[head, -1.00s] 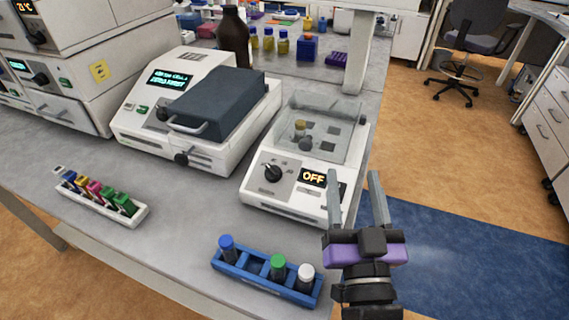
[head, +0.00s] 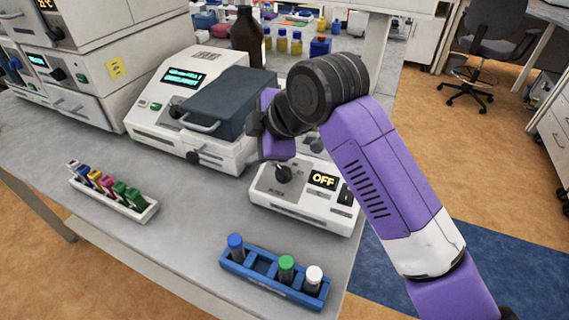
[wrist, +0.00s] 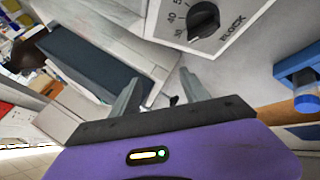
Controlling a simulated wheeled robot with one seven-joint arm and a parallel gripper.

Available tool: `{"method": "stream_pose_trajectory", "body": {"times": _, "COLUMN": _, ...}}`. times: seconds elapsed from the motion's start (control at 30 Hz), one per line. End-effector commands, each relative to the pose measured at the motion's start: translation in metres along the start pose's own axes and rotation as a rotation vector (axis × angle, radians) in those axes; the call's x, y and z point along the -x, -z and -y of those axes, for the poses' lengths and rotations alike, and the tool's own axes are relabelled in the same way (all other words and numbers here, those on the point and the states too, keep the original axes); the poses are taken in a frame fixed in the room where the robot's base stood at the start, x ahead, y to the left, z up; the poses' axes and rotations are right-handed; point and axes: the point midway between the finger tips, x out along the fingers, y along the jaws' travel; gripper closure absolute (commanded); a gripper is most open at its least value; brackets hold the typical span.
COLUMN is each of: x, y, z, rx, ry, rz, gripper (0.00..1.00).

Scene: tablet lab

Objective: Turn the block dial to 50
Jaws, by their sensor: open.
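The block dial (head: 283,173) is a black knob on the front of a white instrument (head: 300,208) with a lit OFF display (head: 323,180). In the wrist view the dial (wrist: 203,20) shows at the top, with printed numbers on its left and the word BLOCK beside it. The pointer's exact setting is too small to read surely. My gripper (wrist: 160,78) is open and empty, its two fingers apart and not touching the dial. In the head view my purple hand is above and left of the dial, and my arm hides its fingers and much of the instrument's back.
A white instrument with a dark lid (head: 222,100) stands just left, its handle (head: 200,125) jutting forward. A blue tube rack (head: 262,280) with capped tubes is in front. A white rack (head: 125,205) of coloured tubes lies left. Bare bench lies between the racks.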

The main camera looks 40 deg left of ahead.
Motion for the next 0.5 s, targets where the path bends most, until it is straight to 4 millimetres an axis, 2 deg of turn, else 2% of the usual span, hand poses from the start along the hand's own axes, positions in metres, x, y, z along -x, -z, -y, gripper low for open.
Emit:
{"method": "stream_pose_trajectory", "body": {"times": 0.2, "x": 0.043, "y": -0.018, "z": 0.008, "rx": 0.277, "ry": 0.305, "rz": 0.136, "gripper": 0.47}}
{"method": "stream_pose_trajectory", "body": {"times": 0.4, "x": 0.080, "y": -0.029, "z": 0.013, "rx": 0.408, "ry": 0.484, "rz": 0.190, "gripper": 0.47}}
{"method": "stream_pose_trajectory", "body": {"times": 0.5, "x": 0.088, "y": -0.031, "z": 0.014, "rx": 0.433, "ry": 0.521, "rz": 0.197, "gripper": 0.47}}
